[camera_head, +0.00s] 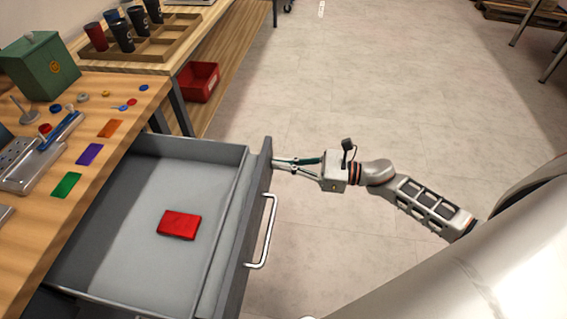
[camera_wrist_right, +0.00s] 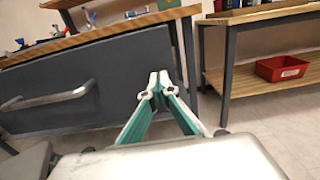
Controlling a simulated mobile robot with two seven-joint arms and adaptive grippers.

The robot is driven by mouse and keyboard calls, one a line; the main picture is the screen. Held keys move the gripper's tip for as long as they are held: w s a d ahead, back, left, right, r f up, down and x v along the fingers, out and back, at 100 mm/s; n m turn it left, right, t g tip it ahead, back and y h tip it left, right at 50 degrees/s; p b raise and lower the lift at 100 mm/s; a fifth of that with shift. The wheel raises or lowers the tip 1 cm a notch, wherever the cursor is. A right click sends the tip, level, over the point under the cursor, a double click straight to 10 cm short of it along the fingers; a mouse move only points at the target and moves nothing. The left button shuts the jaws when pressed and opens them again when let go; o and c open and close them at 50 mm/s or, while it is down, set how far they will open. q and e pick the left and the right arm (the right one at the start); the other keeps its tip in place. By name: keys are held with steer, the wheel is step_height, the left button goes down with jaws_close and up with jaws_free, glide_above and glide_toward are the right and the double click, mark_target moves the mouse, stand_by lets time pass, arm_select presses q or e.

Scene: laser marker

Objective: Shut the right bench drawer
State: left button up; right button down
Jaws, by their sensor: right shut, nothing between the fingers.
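The right bench drawer (camera_head: 140,225) is grey and stands pulled out from under the wooden bench top. A red flat box (camera_head: 179,224) lies inside it. Its silver bar handle (camera_head: 264,232) is on the front panel (camera_head: 243,235). My right gripper (camera_head: 276,163) is shut and empty, at the outer face of the front panel near its far end, beyond the handle. In the right wrist view the shut fingertips (camera_wrist_right: 159,84) are in front of the panel's right end (camera_wrist_right: 120,75), with the handle (camera_wrist_right: 48,97) to the left. I cannot tell whether they touch it. My left gripper is not in view.
The bench top (camera_head: 121,92) holds coloured cards, a green box (camera_head: 40,66) and small parts. Behind it, another table carries a wooden tray (camera_head: 150,45) with several cups. A red bin (camera_head: 198,81) sits on its lower shelf. The floor (camera_head: 350,100) right of the drawer is clear.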

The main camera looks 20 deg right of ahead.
steer(key=b, duration=0.5)
glide_toward(165, 159)
steer(key=a+r, duration=0.1)
steer(key=w+a+r, duration=0.1)
steer(key=r, duration=0.1)
steer(key=a+r, duration=0.1)
steer(key=shift+w+r, duration=0.3)
steer(key=shift+w, duration=0.05)
steer(key=b+x, duration=0.1)
steer(key=x, duration=0.4)
steer(key=shift+w+a+b, duration=0.15)
steer(key=shift+a+b, duration=0.05)
steer(key=shift+b, duration=0.15)
steer(key=shift+w+a+r, duration=0.15)
steer(key=shift+w+a, duration=0.15)
steer(key=shift+a, duration=0.1)
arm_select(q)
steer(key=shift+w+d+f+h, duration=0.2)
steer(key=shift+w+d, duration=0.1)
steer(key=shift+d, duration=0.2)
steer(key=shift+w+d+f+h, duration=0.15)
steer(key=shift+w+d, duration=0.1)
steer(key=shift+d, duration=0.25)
arm_select(e)
steer(key=shift+r, duration=0.15)
steer(key=shift+w+r, duration=0.1)
